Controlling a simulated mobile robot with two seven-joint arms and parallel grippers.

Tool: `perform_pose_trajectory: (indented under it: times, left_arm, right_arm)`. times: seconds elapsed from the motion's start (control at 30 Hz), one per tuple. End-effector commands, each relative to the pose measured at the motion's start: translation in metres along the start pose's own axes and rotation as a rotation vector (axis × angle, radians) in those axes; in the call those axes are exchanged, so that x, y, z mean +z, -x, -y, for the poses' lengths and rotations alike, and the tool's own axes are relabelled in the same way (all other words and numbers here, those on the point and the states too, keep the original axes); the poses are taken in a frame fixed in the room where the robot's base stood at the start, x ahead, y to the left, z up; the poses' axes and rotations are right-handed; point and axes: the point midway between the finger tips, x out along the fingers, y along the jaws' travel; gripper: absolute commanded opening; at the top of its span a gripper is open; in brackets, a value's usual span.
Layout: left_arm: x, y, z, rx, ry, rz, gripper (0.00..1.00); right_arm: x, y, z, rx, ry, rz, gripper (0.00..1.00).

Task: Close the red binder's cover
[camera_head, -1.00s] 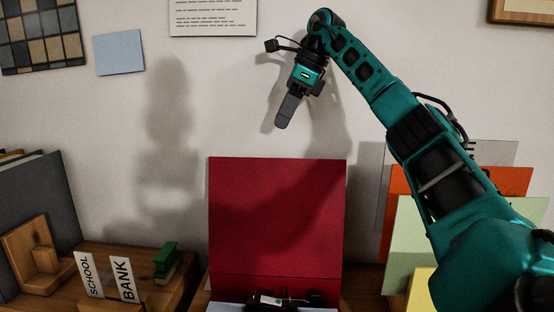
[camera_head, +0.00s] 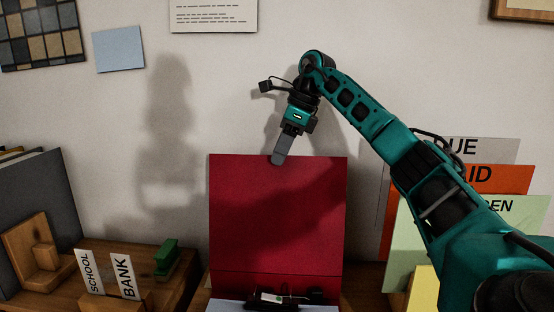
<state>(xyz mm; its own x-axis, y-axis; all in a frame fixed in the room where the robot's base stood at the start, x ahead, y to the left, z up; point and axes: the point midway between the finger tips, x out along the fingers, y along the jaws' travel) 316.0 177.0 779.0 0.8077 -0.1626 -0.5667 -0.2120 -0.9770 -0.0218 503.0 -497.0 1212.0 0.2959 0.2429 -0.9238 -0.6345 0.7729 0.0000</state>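The red binder's cover (camera_head: 277,220) stands upright, its inner face toward me, in the middle of the head view. Below it are the binder's dark ring mechanism (camera_head: 285,298) and pale paper, cut off by the bottom edge. My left gripper is not in view.
On the left stand a wooden bookend (camera_head: 40,258), labelled cards (camera_head: 123,276) and a green stapler-like object (camera_head: 166,257). On the right, behind my arm, stand coloured dividers, including an orange one (camera_head: 505,179). The wall (camera_head: 220,90) is close behind the cover.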

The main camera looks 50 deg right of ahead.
Motion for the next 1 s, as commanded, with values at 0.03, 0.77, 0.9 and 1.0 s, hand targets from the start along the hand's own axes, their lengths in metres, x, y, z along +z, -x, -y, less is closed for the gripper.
perform_pose_trajectory:
  times: [0.03,0.77,0.9,1.0]
  left_arm:
    - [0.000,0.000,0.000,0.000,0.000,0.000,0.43]
    - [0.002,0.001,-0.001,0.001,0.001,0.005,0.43]
    - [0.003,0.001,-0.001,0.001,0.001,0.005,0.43]
    - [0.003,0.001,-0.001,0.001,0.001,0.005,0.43]
  right_arm:
    - [-0.001,-0.008,0.000,0.002,0.000,-0.003,0.40]
    - [0.000,-0.025,0.000,0.000,0.000,0.001,0.19]
    - [0.000,-0.025,0.000,0.000,0.000,0.001,0.05]
    - [0.000,-0.025,0.000,0.000,0.000,0.001,0.00]
